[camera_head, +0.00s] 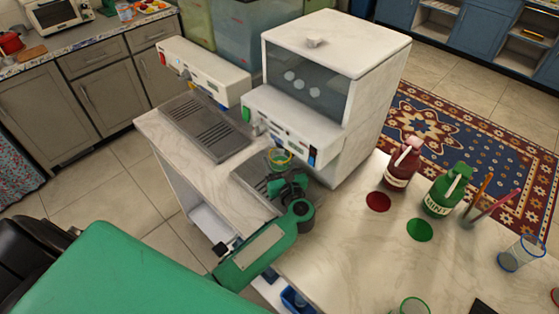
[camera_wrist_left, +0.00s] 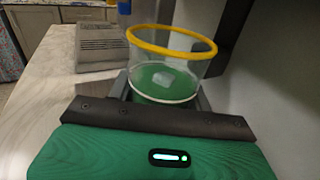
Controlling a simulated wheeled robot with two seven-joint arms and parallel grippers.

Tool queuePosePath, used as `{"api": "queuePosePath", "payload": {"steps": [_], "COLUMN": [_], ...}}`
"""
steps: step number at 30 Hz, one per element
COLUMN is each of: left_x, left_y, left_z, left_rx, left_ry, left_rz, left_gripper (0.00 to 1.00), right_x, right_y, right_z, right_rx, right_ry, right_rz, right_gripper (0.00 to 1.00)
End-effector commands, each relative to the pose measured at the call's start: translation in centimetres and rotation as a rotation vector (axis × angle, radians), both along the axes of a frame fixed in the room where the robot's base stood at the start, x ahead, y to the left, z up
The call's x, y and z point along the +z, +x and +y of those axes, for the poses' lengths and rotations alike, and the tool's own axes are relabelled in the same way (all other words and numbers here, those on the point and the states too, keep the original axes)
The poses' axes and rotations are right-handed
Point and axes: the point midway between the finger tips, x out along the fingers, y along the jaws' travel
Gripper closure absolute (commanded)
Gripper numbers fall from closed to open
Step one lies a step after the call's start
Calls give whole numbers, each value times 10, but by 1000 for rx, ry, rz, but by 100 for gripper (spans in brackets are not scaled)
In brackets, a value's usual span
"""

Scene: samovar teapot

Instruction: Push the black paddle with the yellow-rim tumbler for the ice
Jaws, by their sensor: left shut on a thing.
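The yellow-rim tumbler (camera_head: 279,157) is under the front overhang of the white dispenser (camera_head: 335,120). My green left gripper (camera_head: 286,181) is shut on it. In the left wrist view the clear tumbler (camera_wrist_left: 168,62) looks upright, its yellow rim uncovered, with a small pale block showing inside or through the glass. A dark upright surface stands close on the tumbler's right there. I cannot clearly make out the black paddle, or whether the tumbler touches it. My right gripper is not in view.
A grey slotted drip tray (camera_head: 205,127) lies left of the tumbler, under a second dispenser head (camera_head: 203,70). A red bottle (camera_head: 402,168), a green bottle (camera_head: 446,192) and a blue-rim glass (camera_head: 521,254) stand on the right counter.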

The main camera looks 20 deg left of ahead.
Motion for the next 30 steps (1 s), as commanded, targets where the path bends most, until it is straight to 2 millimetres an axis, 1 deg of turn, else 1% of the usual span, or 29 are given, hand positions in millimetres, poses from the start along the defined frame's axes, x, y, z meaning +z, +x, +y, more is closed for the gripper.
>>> {"api": "queuePosePath", "payload": {"steps": [18,30], "left_x": [0,0], "left_y": [-35,-37], "left_z": [12,14], "left_rx": [1,1], "left_ry": [1,1], "left_rz": [1,-1], "left_gripper": [77,77], "right_x": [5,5], "right_y": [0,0], "right_z": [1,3], "right_rx": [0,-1], "right_ry": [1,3], "right_rz": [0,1], "right_gripper": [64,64]}}
